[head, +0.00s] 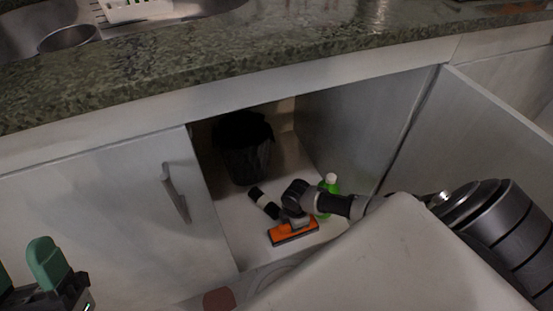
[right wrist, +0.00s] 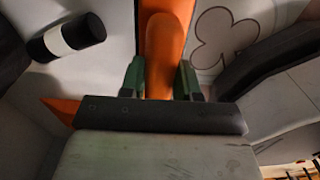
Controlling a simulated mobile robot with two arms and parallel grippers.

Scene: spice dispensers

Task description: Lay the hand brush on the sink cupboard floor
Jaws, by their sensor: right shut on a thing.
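The hand brush (head: 293,233) is orange with a dark lower edge and is inside the open sink cupboard, low over the pale cupboard floor (head: 240,222). I cannot tell whether it touches the floor. My right gripper (head: 293,218) reaches in from the right and is shut on it. In the right wrist view the orange handle of the brush (right wrist: 166,50) runs between the green fingers of the right gripper (right wrist: 160,75). My left gripper (head: 28,272) is outside, at the lower left, with its green fingers apart and nothing visible between them.
A black bin (head: 243,150) stands at the cupboard's back left. A black-and-white cylinder (head: 264,203) lies left of the brush, and a green bottle (head: 330,186) stands behind my right arm. The right door (head: 500,125) is open; the left door (head: 100,220) is shut under the granite counter (head: 200,65).

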